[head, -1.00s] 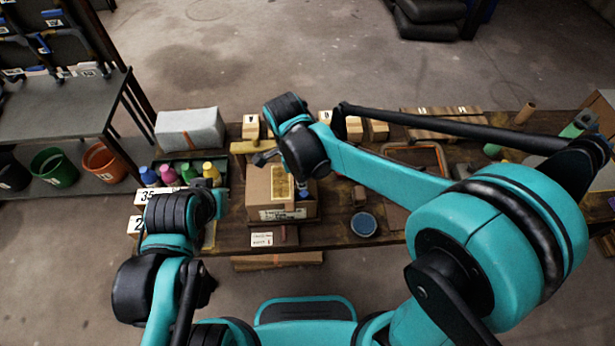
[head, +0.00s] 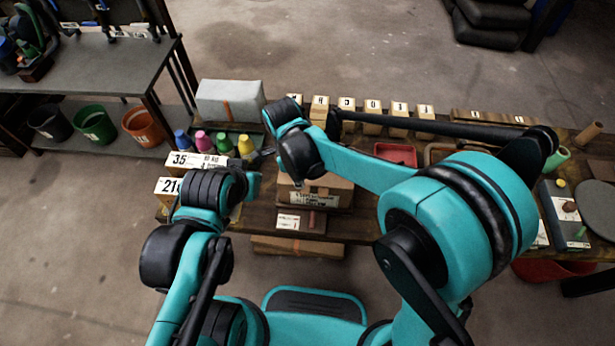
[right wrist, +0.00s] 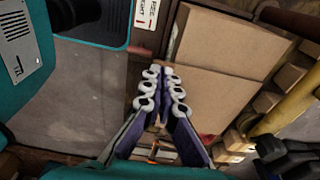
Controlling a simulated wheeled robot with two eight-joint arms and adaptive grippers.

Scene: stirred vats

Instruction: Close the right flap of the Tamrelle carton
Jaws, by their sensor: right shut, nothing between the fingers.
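The brown carton (head: 318,190) with a white label on its front stands on the bench in the head view, its top largely hidden by my right arm. In the right wrist view, its cardboard (right wrist: 222,45) shows as two flat tan panels divided by a line. I cannot tell from this how far the right flap is folded. My right gripper (head: 262,156) is shut and empty, at the carton's left side. Its fingers (right wrist: 161,90) come together beside the panels. My left gripper (head: 255,185) is at the left arm's end, left of the carton; its fingers are not clear.
Several colored bottles (head: 223,143) stand left of the carton, behind number plates (head: 195,160). A grey block (head: 230,100) and a row of lettered wooden blocks (head: 372,112) line the back. A yellow cylinder (right wrist: 285,112) lies close to the carton.

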